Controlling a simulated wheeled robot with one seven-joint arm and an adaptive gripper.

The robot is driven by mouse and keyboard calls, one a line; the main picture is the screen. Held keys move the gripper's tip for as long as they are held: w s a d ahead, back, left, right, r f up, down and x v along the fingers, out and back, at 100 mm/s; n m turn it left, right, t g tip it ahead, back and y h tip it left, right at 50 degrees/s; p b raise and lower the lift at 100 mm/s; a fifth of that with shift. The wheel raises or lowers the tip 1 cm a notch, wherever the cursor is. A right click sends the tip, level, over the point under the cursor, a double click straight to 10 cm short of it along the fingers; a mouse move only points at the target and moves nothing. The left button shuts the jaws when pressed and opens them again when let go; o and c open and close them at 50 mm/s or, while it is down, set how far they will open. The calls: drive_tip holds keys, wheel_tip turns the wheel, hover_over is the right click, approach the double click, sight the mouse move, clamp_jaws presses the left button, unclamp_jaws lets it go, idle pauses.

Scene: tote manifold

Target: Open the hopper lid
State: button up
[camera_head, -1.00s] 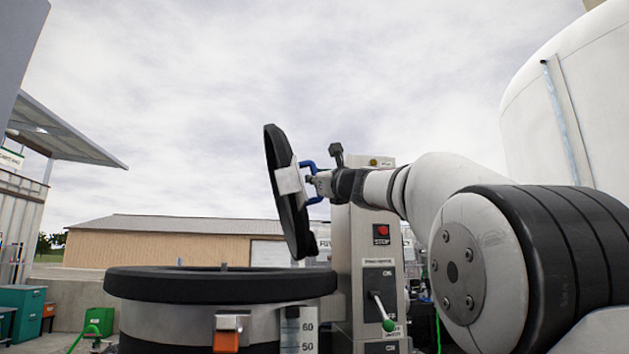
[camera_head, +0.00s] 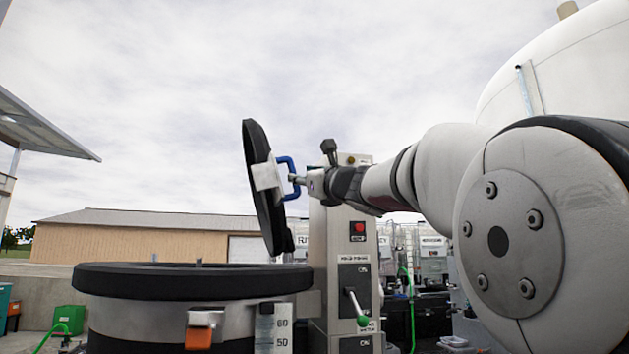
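The hopper (camera_head: 140,312) is a round metal drum with a thick black rim (camera_head: 190,281), at the lower left. Its lid (camera_head: 256,200) is a black-edged disc standing nearly upright above the rim's right side, its top leaning slightly left. A blue handle (camera_head: 291,163) on a pale bracket sticks out from the lid's right face. My gripper (camera_head: 297,181) reaches in from the right, and its narrow fingertips meet the middle of the handle, seemingly closed on it. The finger contact is small in the picture, and the lid's hinge is hidden.
A grey control column (camera_head: 330,250) with a red stop button and a green-knobbed lever (camera_head: 362,320) stands just right of the lid, below my arm. An orange-tipped latch (camera_head: 200,330) and a numbered scale are on the hopper's front. A large white tank (camera_head: 580,80) is behind right.

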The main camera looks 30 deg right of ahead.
drive_tip(key=v, duration=0.5)
drive_tip(key=shift+s+f, duration=0.15)
drive_tip(key=shift+s, duration=0.25)
